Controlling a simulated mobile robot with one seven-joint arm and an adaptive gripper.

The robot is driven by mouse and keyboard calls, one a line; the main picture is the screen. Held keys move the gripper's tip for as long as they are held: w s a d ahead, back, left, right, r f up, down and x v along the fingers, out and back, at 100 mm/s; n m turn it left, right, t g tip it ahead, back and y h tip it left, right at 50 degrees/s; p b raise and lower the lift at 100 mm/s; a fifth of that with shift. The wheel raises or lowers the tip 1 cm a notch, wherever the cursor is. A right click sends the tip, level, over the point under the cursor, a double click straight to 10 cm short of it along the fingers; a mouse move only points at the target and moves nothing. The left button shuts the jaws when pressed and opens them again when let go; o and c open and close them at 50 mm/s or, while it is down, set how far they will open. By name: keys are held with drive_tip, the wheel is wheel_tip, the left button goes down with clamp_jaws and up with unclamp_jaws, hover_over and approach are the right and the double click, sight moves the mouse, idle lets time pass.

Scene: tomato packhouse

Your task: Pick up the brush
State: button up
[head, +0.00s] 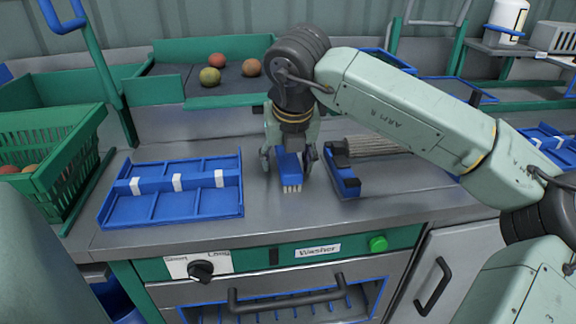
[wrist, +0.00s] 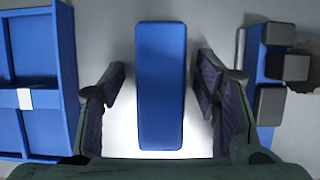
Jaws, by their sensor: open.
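The brush (head: 290,171) has a blue block-shaped back and pale bristles, and it rests on the grey metal counter. In the wrist view the brush's blue back (wrist: 160,85) lies lengthwise between my two fingers. My gripper (head: 288,160) is over the brush in the head view, with a finger on each side of it. In the wrist view my gripper (wrist: 162,95) is open, with a gap between the brush and each finger. The far end of the brush is partly hidden behind my gripper in the head view.
A blue divided tray (head: 170,207) lies to the left. A blue holder with black blocks (head: 344,180) stands close on the right, beside a ribbed grey roller (head: 378,146). A green crate (head: 75,165) is at far left. Tomatoes (head: 210,76) lie on a tray behind.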

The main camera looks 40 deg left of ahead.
sight(287, 156)
drive_tip(key=shift+f+b, duration=0.25)
drive_tip(key=shift+b, duration=0.15)
drive_tip(key=shift+s, duration=0.15)
drive_tip(key=c, duration=1.3)
drive_tip(key=shift+o, duration=0.2)
drive_tip(key=shift+r+p, duration=0.1)
drive_tip(key=shift+p, duration=0.2)
drive_tip(key=shift+r+p, duration=0.2)
drive_tip(key=shift+p, duration=0.1)
drive_tip(key=shift+r+b, duration=0.25)
drive_tip(key=shift+b, duration=0.05)
wheel_tip(287, 156, up, 3)
drive_tip(key=shift+f, duration=0.1)
drive_tip(key=s+d+b, duration=0.1)
drive_tip(key=s, duration=0.4)
drive_tip(key=s+d+r+b, duration=0.1)
drive_tip(key=s, duration=0.4)
drive_tip(key=s+d+b, duration=0.1)
drive_tip(key=s+d, duration=0.1)
drive_tip(key=s, duration=0.3)
drive_tip(key=shift+s+r, duration=0.15)
drive_tip(key=shift+r, duration=0.15)
